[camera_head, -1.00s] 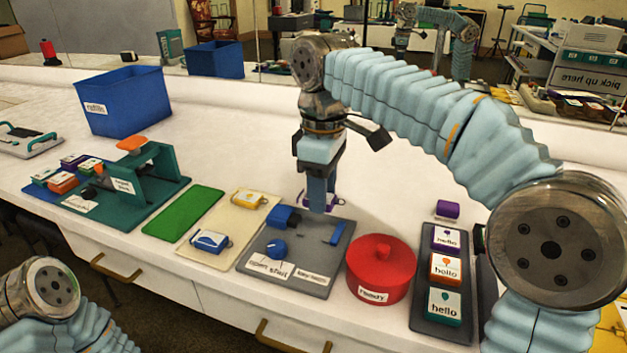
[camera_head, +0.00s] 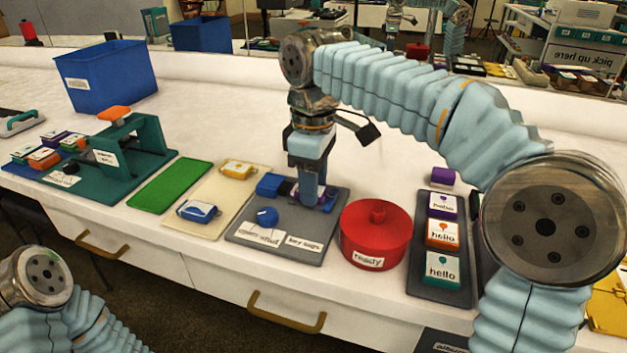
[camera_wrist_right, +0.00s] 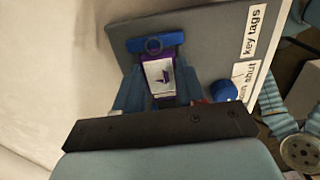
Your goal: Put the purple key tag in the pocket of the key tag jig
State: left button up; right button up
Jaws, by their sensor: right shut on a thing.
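The purple key tag (camera_wrist_right: 160,78), with a white face and a ring, is between the fingers of my right gripper (camera_wrist_right: 160,92) in the wrist view. In the head view my right gripper (camera_head: 312,203) points down over the key tag jig, shut on the tag; only a bit of purple (camera_head: 287,188) shows beside the fingers. The key tag jig (camera_head: 246,231) is a grey plate with blue blocks, a round blue knob (camera_head: 267,216) and a "key tags" label. The tag's ring end overlaps a blue bar (camera_wrist_right: 137,45) in the wrist view. Whether the tag touches the jig is unclear. My left gripper is out of view.
A red "ready" pot (camera_head: 376,235) stands just right of the jig. A dark tray (camera_head: 420,262) of "hello" tags lies beyond it. A cream tray (camera_head: 215,222) with yellow and blue tags and a green mat (camera_head: 170,185) lie left.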

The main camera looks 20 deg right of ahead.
jog(key=o, duration=1.1)
jog(key=shift+r+p, duration=1.8)
jog(key=shift+r, duration=5.1)
